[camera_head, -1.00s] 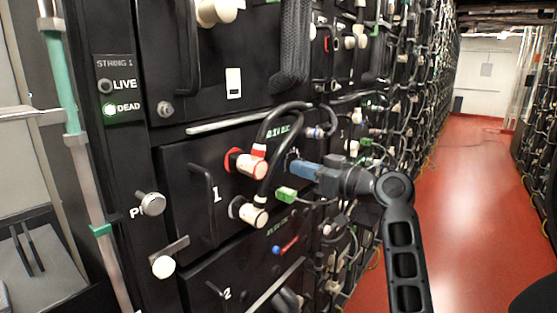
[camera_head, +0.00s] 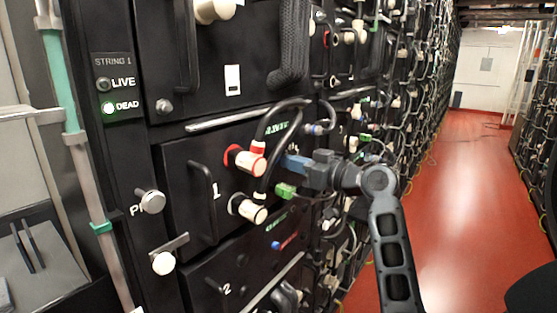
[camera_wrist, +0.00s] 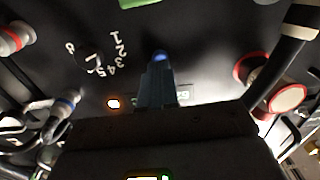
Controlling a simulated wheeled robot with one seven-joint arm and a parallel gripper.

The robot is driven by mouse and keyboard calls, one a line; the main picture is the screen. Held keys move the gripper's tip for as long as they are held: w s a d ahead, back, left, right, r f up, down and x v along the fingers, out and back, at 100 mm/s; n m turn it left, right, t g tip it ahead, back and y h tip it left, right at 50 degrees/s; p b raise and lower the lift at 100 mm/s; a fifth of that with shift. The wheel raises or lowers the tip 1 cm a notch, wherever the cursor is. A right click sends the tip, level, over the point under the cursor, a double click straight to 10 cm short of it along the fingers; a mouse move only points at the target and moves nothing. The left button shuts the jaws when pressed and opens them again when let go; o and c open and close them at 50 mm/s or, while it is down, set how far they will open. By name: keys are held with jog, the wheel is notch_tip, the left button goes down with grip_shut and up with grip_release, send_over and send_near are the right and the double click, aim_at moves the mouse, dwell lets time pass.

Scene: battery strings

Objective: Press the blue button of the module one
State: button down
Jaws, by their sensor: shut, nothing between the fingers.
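Module one (camera_head: 180,168) is the black panel marked "1" in the head view. In the wrist view, the blue button (camera_wrist: 160,56) is a small round spot on the black panel, right at the tips of my gripper fingers. My gripper (camera_head: 284,160) is shut and empty, with blue fingers pointing at the right part of module one's face. Its fingers also show in the wrist view (camera_wrist: 158,66). Cables partly cover the fingertips in the head view. I cannot tell whether the tips touch the button.
A red-ringed plug (camera_head: 250,163) and a white plug (camera_head: 247,208) with thick black cables stand just left of my gripper. A numbered dial (camera_wrist: 90,58) and an orange light (camera_wrist: 113,103) lie left of the fingers in the wrist view. The red floor (camera_head: 465,200) is clear.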

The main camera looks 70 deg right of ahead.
jog(key=shift+x, duration=1.1)
jog(key=shift+s, duration=0.1)
jog(key=b+v, duration=0.2)
jog(key=v, duration=0.6)
dwell(0.7)
dwell(0.4)
